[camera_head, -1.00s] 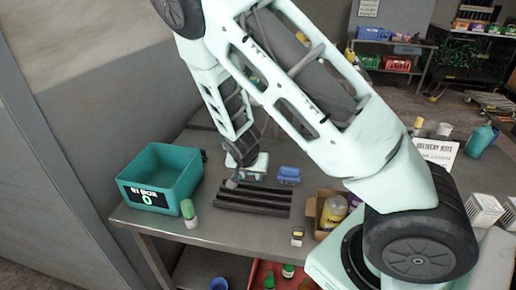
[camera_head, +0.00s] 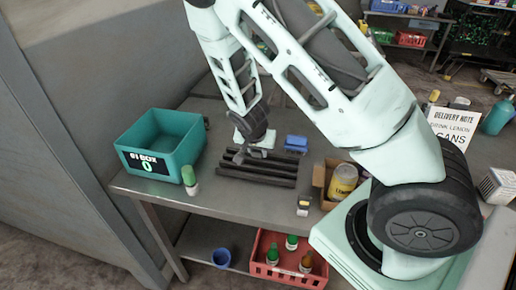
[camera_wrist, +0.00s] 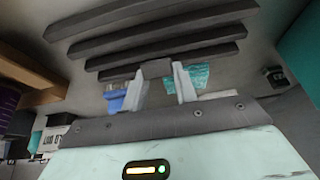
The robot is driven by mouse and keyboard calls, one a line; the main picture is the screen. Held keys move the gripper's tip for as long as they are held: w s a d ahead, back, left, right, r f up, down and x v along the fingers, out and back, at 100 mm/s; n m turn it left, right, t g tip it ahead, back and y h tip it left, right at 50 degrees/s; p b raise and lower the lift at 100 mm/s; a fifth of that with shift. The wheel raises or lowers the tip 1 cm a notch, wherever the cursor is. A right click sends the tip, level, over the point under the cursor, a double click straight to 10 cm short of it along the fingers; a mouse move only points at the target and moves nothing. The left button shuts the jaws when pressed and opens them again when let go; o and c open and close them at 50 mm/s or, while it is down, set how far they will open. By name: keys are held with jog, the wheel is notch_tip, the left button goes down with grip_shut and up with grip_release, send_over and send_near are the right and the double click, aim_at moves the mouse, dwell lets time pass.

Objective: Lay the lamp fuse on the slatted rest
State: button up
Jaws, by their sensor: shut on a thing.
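The slatted rest (camera_head: 257,177), a set of dark parallel bars, lies on the metal table in the head view. Its bars also fill the top of the wrist view (camera_wrist: 160,32). My gripper (camera_head: 254,153) is over the far side of the rest, near its middle. In the wrist view its two pale fingers (camera_wrist: 160,84) are shut on a small dark grey piece (camera_wrist: 155,68), which seems to be the lamp fuse. The piece overlaps the nearest bar in that view; I cannot tell whether it touches. In the head view the fuse cannot be made out clearly.
A teal bin (camera_head: 165,163) stands left of the rest, with a green-capped bottle (camera_head: 190,181) at its front. A blue item (camera_head: 296,143) lies behind right. A cardboard box (camera_head: 322,178) with a yellow tin (camera_head: 343,182) and a small yellow-black item (camera_head: 303,206) are to the right.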

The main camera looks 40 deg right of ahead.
jog(key=shift+f, duration=0.5)
jog(key=o, duration=1.8)
jog(key=shift+c, duration=0.2)
jog(key=shift+r, duration=0.1)
jog(key=p+v, duration=0.7)
jog(key=v, duration=0.2)
dwell(0.3)
